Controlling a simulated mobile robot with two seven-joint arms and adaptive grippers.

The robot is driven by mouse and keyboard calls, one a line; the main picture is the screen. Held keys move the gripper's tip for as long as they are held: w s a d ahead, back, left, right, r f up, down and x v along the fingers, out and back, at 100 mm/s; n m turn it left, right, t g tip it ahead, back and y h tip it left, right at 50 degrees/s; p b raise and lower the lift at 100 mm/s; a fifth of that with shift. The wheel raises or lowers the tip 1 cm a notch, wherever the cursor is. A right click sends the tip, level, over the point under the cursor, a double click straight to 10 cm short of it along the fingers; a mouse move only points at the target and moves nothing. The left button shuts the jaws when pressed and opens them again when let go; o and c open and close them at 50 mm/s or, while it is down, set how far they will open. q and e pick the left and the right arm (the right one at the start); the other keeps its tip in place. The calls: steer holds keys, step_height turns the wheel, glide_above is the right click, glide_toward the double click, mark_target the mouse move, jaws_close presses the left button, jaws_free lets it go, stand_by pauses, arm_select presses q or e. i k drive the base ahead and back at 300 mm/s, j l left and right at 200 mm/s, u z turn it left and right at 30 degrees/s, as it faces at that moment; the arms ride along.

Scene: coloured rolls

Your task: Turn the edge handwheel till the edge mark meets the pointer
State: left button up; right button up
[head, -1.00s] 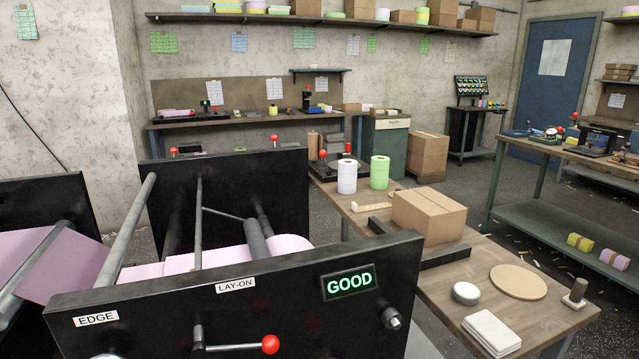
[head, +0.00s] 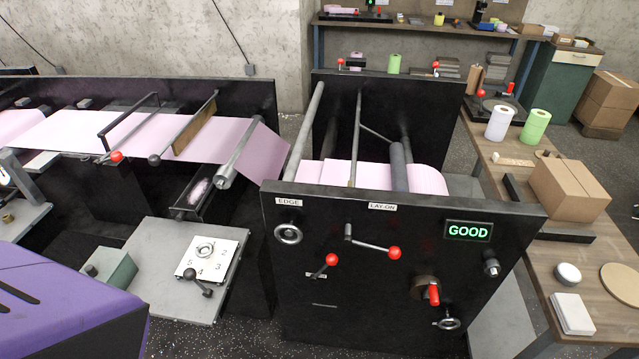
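The edge handwheel (head: 288,233) is a small metallic wheel on the upper left of the black machine panel (head: 345,285), below the white EDGE label (head: 289,202). The edge mark and the pointer are too small to make out. The pink web (head: 240,138) runs from the left machine toward the rollers behind the panel. A green lit GOOD display (head: 468,231) is on the right of the panel. Neither of my grippers is in view.
Red-knobbed levers (head: 394,252) and a red crank handle (head: 434,294) stick out from the panel. A numbered dial plate (head: 206,262) sits on a grey shelf left of the panel. A wooden table (head: 530,275) with a cardboard box (head: 570,188) stands to the right.

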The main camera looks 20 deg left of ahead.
mark_target(286, 234)
steer(key=u, duration=1)
